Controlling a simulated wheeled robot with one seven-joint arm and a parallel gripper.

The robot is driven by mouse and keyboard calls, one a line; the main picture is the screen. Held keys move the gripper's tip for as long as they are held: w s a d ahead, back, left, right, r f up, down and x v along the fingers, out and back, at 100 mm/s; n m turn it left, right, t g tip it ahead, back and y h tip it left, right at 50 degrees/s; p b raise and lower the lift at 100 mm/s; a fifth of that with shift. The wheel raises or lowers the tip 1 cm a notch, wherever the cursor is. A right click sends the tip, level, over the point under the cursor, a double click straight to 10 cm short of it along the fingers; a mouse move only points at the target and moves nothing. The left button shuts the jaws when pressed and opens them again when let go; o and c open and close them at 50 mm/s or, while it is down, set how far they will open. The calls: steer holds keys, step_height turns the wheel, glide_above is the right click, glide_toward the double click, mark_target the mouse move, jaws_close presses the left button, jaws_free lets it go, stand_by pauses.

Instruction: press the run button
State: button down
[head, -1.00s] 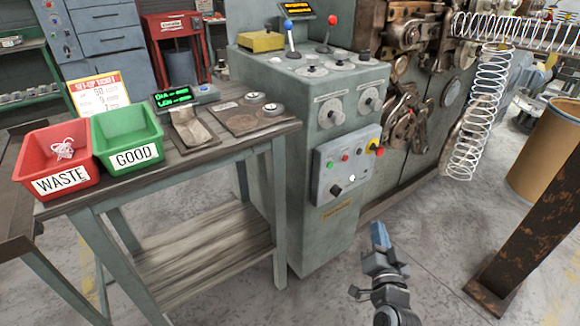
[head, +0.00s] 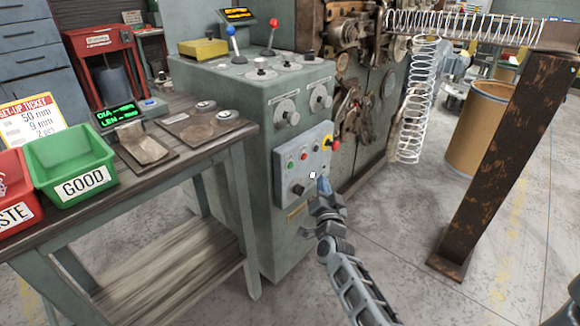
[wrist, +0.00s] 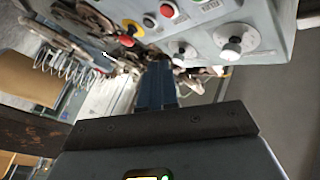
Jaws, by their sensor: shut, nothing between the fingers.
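The control panel (head: 284,184) is a pale grey box on the front of the green machine cabinet. It carries a green button (head: 290,157), a red button (head: 304,155), a red-and-yellow stop button (head: 326,142) and knobs below; no label is readable. My gripper (head: 322,182) is shut and empty, its blue-grey fingertips by the panel's lower right corner, below and right of the green button. I cannot tell whether they touch the panel. In the wrist view the fingertips (wrist: 158,70) point toward the panel (wrist: 270,20), whose red button (wrist: 167,11) shows near the top.
A workbench (head: 190,145) with a green GOOD bin (head: 70,160) and a red waste bin stands left of the cabinet.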

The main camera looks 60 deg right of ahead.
steer(key=w+d+p, duration=0.1)
steer(key=w+d, duration=0.1)
steer(key=w, duration=0.6)
steer(key=shift+w, duration=0.15)
stand_by(2.0)
steer(key=shift+w+d, duration=0.1)
steer(key=shift+w, duration=0.2)
steer(key=shift+w+d, duration=0.1)
steer(key=shift+w, duration=0.3)
stand_by(0.6)
steer(key=shift+s, duration=0.2)
steer(key=shift+s+a, duration=0.25)
steer(key=shift+s, duration=0.35)
steer(key=s, duration=0.2)
steer(key=s+a, duration=0.1)
steer(key=s, duration=0.2)
stand_by(0.5)
